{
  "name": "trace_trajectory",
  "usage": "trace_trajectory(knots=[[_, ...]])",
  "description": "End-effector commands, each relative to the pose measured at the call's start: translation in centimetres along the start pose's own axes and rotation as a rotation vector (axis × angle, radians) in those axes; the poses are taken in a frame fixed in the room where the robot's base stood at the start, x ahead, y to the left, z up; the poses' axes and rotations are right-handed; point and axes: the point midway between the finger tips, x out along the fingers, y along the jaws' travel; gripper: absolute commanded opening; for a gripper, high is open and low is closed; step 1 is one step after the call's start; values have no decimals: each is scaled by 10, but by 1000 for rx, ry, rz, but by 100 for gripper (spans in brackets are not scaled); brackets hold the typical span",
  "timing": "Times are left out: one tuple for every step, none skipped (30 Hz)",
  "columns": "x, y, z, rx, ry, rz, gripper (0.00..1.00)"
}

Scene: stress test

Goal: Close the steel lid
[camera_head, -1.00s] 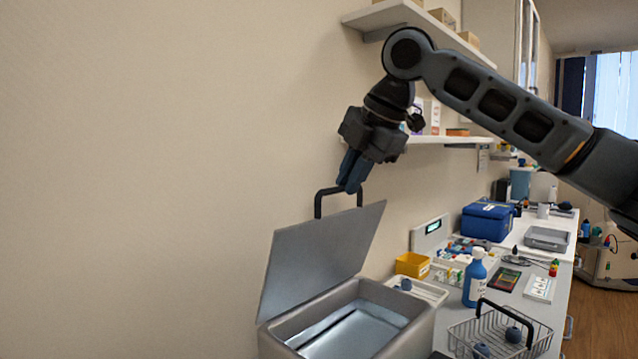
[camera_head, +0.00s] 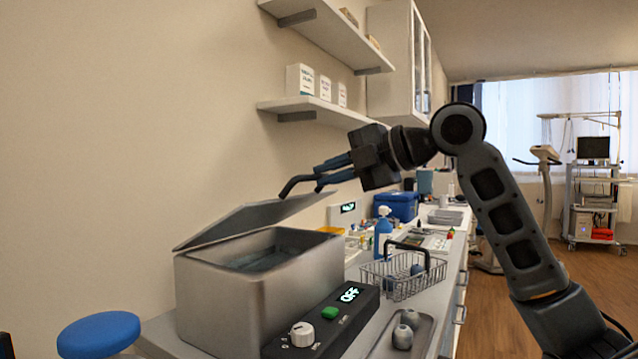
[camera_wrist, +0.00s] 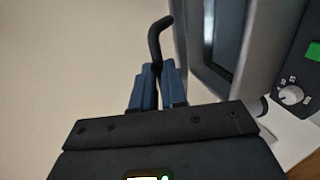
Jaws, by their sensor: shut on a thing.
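The steel lid (camera_head: 250,219) stands partly open at a slant above the steel bath (camera_head: 228,300), hinged at the far side by the wall. The bath's inside still shows under it. The lid's dark bar handle (camera_head: 286,187) sticks out from its raised edge. My gripper (camera_head: 318,179) is shut on this handle. In the wrist view the handle (camera_wrist: 155,36) rises from between my blue fingers (camera_wrist: 158,72), with the bath's rim to the right. The hinge itself is hidden.
The bath's control panel (camera_head: 325,325) has an OFF display, a green button and a white knob. A wire basket (camera_head: 402,276) and a tray (camera_head: 418,330) stand to its right. A blue stool (camera_head: 98,333) is at front left. Wall shelves (camera_head: 315,107) hang above.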

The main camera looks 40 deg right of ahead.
Motion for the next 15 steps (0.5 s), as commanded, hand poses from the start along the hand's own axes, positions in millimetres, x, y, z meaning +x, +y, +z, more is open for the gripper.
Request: trace_trajectory(knots=[[2,-20,0,3,2,30,0],[1,-24,0,3,2,50,0],[1,-31,0,4,2,74,0],[0,-36,0,4,2,93,0],[0,-40,0,3,1,113,0],[-1,-47,0,3,2,137,0],[-1,-52,0,4,2,156,0],[-1,-56,0,4,2,176,0],[-1,-63,0,4,2,199,0],[-2,-67,0,3,3,218,0],[-2,-71,0,4,3,236,0],[-1,-77,0,4,3,259,0],[-1,-81,0,4,3,276,0],[-1,-85,0,4,3,292,0],[-1,-90,1,5,3,315,0]])
